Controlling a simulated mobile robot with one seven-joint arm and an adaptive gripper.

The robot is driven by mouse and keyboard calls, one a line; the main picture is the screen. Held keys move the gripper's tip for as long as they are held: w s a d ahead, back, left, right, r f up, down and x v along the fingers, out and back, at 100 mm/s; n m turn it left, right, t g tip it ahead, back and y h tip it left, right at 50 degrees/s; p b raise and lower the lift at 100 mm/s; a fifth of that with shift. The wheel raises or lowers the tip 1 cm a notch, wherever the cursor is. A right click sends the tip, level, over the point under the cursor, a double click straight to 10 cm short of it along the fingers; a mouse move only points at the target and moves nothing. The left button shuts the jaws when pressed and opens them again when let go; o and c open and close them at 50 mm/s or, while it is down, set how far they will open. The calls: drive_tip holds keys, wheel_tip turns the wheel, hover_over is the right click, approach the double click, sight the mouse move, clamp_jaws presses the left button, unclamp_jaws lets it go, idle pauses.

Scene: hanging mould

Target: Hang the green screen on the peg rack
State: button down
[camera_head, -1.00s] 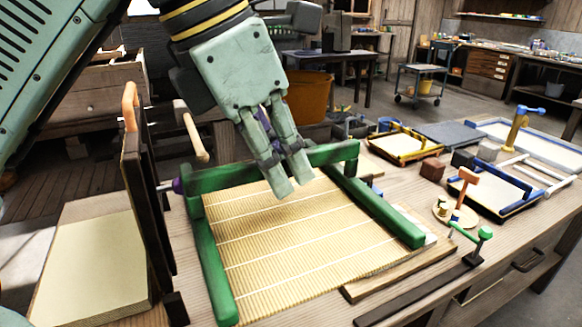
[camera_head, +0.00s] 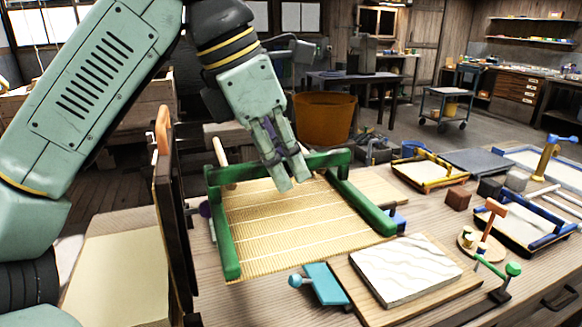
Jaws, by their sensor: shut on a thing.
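The screen lies roughly flat and appears held above the table. The peg rack (camera_head: 170,225) is a dark upright board just left of the screen, seen nearly edge-on. An orange peg (camera_head: 162,130) shows at its top, and a pale wooden peg (camera_head: 219,151) sticks out to the right. Its peg side is mostly hidden.
A white wavy slab on a board (camera_head: 408,268) and a teal tool (camera_head: 325,284) lie in front of the screen. A pale panel (camera_head: 118,278) is left of the rack.

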drive_tip(key=shift+w+a+r+p, duration=0.1)
drive_tip(key=shift+w+a+p, duration=0.2)
drive_tip(key=shift+w, duration=0.45)
drive_tip(key=shift+w+a+p, duration=0.2)
drive_tip(key=shift+w+p, duration=0.25)
drive_tip(key=shift+w, duration=0.35)
drive_tip(key=shift+w+a+r+p, duration=0.1)
drive_tip(key=shift+w+a+p, duration=0.2)
drive_tip(key=shift+w, duration=0.45)
drive_tip(key=shift+w+a+f+p, duration=0.1)
drive_tip(key=shift+w+a+p, duration=0.15)
drive_tip(key=shift+w+p, duration=0.45)
drive_tip(key=shift+w+a+f+p, duration=0.1)
drive_tip(key=shift+w+a+p, duration=0.2)
drive_tip(key=shift+w, duration=0.65)
drive_tip(key=shift+f+b, duration=0.4)
drive_tip(key=shift+f, duration=0.35)
drive_tip(key=c, duration=1.6)
unclamp_jaws()
drive_tip(key=shift+c, duration=0.2)
drive_tip(key=v, duration=1.2)
